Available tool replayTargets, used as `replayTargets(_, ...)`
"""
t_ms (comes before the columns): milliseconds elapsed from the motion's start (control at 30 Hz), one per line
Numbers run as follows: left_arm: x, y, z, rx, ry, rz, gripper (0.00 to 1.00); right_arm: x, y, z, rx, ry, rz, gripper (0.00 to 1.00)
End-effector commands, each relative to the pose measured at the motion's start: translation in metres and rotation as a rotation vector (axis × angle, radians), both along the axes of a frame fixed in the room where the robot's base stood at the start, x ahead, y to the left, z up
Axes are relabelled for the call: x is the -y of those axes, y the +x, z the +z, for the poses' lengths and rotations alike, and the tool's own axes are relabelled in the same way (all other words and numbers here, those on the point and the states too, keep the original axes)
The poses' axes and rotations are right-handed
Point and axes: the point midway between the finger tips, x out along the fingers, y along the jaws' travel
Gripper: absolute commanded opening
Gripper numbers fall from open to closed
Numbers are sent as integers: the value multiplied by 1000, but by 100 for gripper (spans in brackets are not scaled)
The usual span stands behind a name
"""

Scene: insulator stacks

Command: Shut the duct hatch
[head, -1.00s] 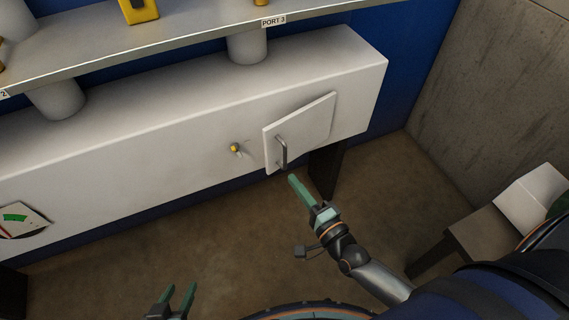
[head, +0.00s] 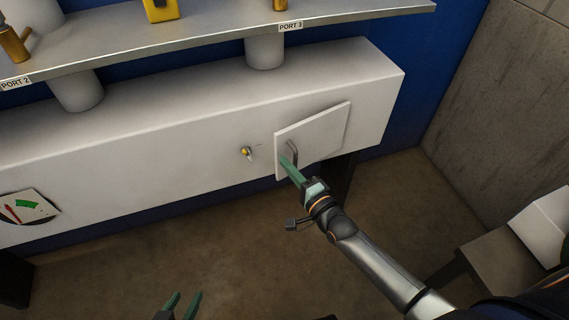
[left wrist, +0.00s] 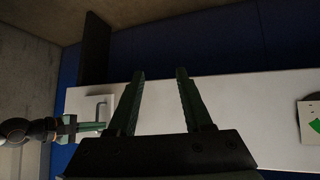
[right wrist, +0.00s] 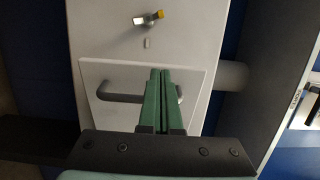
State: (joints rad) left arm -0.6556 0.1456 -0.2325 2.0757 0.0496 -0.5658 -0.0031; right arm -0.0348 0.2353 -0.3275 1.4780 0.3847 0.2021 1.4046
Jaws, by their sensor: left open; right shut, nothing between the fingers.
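The duct hatch (head: 325,128) is a white square panel with a grey bar handle (head: 292,150), on the front of the long white duct (head: 180,140). Its left edge stands out from the duct face, so it looks slightly ajar. My right gripper (head: 285,160) is shut and empty, with its fingertips at the handle. In the right wrist view the shut fingers (right wrist: 160,75) lie across the handle (right wrist: 118,97); contact cannot be told. My left gripper (head: 184,300) is open and empty, low in the head view and away from the duct.
A yellow-tipped latch (head: 246,152) sits on the duct left of the hatch. A dial gauge (head: 24,208) is at the far left. A shelf (head: 200,42) with pipes runs above. A small table (head: 500,262) stands at right. The floor in front is clear.

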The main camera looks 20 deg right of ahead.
Motion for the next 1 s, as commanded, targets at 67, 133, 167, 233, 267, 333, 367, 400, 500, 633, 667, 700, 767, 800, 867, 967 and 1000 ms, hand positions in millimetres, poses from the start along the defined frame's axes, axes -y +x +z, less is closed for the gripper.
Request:
replayTargets(67,-1,0,-3,0,2,1,50,-3,8,-1,1,0,0,0)
replayTargets(133,-2,-1,-3,-1,3,1,50,-3,12,-1,0,0,0,0)
replayTargets(167,-2,-2,-4,-3,4,1,50,-4,13,-1,-1,0,1,0)
replayTargets(233,-2,-4,-5,-7,4,0,50,-4,15,0,-1,1,1,0)
replayTargets(267,-2,-5,-6,-9,5,0,50,-4,15,0,-1,1,1,0)
replayTargets(333,-3,-7,-6,-13,6,-1,50,-5,15,0,-2,0,1,0)
replayTargets(367,-3,-7,-6,-14,7,-1,50,-5,15,0,-2,0,1,0)
replayTargets(400,-3,-7,-6,-14,7,-1,50,-5,15,0,-1,1,1,0)
replayTargets(500,-3,-7,-6,-12,7,-2,50,-4,15,0,-1,1,0,0)
replayTargets(633,-3,-7,-6,-12,6,-2,50,-5,17,0,0,2,-8,0)
replayTargets(667,-3,-7,-6,-12,6,-2,50,-5,19,1,2,3,-15,0)
replayTargets(700,-3,-7,-6,-11,6,-2,50,-6,22,1,3,4,-26,0)
replayTargets(767,-2,-6,-5,-10,6,-2,50,-8,27,2,6,6,-49,0)
replayTargets(800,-2,-6,-5,-9,5,-2,50,-9,31,2,6,7,-66,0)
replayTargets(867,-2,-5,-5,-8,5,-2,50,-12,37,2,5,8,-92,0)
replayTargets(967,-1,1,-3,22,4,-4,50,-18,51,-1,2,9,-129,0)
replayTargets(1000,-2,15,12,97,3,-5,50,-19,58,-2,2,5,-135,0)
